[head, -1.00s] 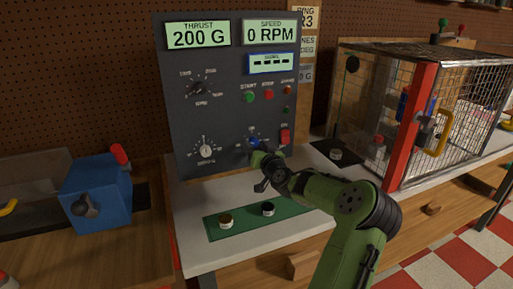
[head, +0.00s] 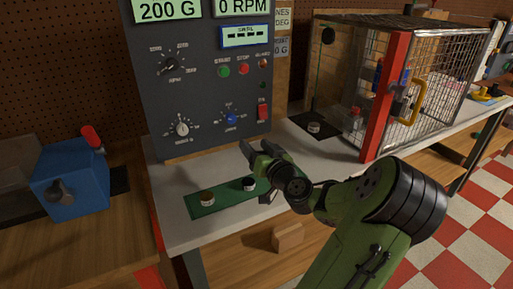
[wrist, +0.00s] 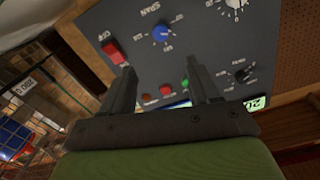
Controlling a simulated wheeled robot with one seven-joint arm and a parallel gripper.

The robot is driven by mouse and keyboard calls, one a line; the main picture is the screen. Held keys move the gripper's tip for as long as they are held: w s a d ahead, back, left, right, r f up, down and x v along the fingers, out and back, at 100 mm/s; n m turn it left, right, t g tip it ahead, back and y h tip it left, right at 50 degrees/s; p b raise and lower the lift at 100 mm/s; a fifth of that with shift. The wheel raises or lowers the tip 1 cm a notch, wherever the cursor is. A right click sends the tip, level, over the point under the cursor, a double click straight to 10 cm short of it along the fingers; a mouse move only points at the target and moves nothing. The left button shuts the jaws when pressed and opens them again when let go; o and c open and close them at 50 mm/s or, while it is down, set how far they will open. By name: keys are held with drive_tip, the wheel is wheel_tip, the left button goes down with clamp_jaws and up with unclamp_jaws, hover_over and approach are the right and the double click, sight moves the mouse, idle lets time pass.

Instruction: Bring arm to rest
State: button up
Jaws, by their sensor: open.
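My green arm reaches in from the lower right in the head view. My gripper (head: 256,150) is open and empty, in the air in front of the grey control panel (head: 195,95) and above the bench. In the wrist view my gripper (wrist: 165,85) shows two spread dark fingers with nothing between them. Beyond them are the panel's blue SPAN knob (wrist: 162,32), which also shows in the head view (head: 231,118), and the red switch (wrist: 113,52). The gripper appears apart from both.
A green mat (head: 225,200) with two small capped pieces lies below my gripper. A wire mesh cage (head: 440,75) with a red post (head: 386,95) and yellow handle stands to the right. A blue box (head: 72,185) with a red lever is at left. A wooden block (head: 288,237) sits at the front.

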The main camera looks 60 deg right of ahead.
idle(0.4)
